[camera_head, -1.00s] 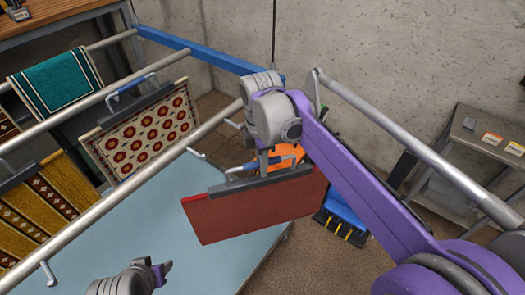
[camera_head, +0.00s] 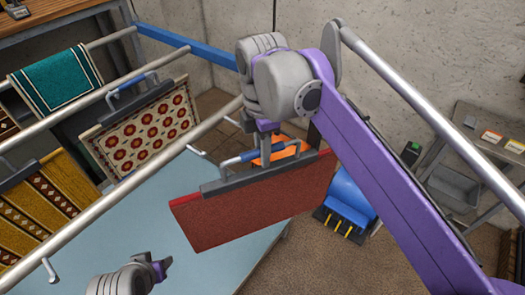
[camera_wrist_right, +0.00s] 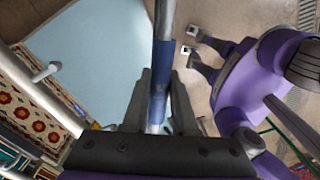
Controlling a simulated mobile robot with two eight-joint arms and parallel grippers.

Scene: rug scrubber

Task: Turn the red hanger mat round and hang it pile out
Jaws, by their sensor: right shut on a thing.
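The red hanger mat (camera_head: 255,200) hangs from a dark clamp bar with a blue-sleeved handle (camera_head: 240,160), in front of the light blue table. My right gripper (camera_head: 265,140) is above it and shut on the handle. In the right wrist view the blue sleeve (camera_wrist_right: 158,85) runs between the two fingers. The mat's broad face toward the head camera is dull red, with a brighter red strip at its upper left corner. The mat's far face is hidden. My left gripper (camera_head: 163,268) is low in the head view, apart from the mat; its jaw opening is unclear.
Metal rails (camera_head: 120,190) cross the left, with a patterned cream mat (camera_head: 150,130), a teal mat (camera_head: 62,80) and yellow-brown mats (camera_head: 50,205) hanging. Hooks stick out from the rails. A blue bin-like object (camera_head: 348,195) stands on the floor at right. The light blue tabletop (camera_head: 150,225) is bare.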

